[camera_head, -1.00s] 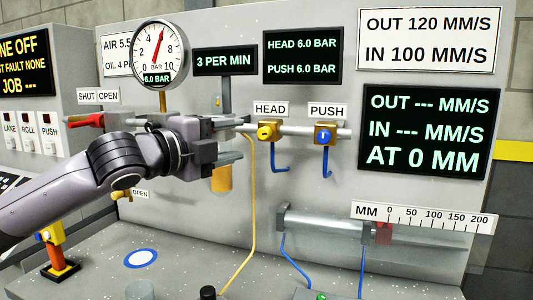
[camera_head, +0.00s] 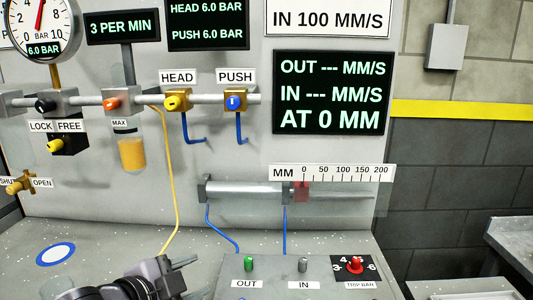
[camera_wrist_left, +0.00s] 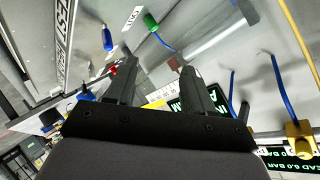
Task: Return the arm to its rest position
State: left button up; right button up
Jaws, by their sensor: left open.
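My left gripper (camera_head: 172,274) is low at the bottom edge of the head view, in front of the grey bench, with part of my left arm beside it. Most of the arm is cut off by the frame edge. In the left wrist view the two dark fingers (camera_wrist_left: 156,80) stand apart with nothing between them. The gripper is clear of the valve row and touches nothing that I can see. My right gripper is not in view.
A control box (camera_head: 296,272) with OUT and IN knobs stands on the bench, right of the gripper. Behind it are a horizontal cylinder (camera_head: 245,190), blue hoses and a yellow hose (camera_head: 171,190). A blue-ringed disc (camera_head: 56,255) lies at left.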

pick_arm(q)
jog(key=s+a+f+n+g+y, duration=0.2)
jog(key=s+a+f+n+g, duration=0.15)
jog(key=s+f, duration=0.4)
jog(key=s+a+f+n+g+y, duration=0.25)
jog(key=s+f+n, duration=0.3)
jog(key=s, duration=0.35)
jog(key=s+a+f+n+g+y, duration=0.1)
jog(key=s+a+f+n+g, duration=0.1)
jog(key=s+a+f+n, duration=0.4)
jog(key=w+d+f+m+t+h, duration=0.2)
jog(key=w+d+f+t, duration=0.2)
jog(key=f+t, duration=0.3)
jog(key=shift+w+d+f, duration=0.15)
jog(key=shift+d+f, duration=0.3)
jog(key=shift+f, duration=1)
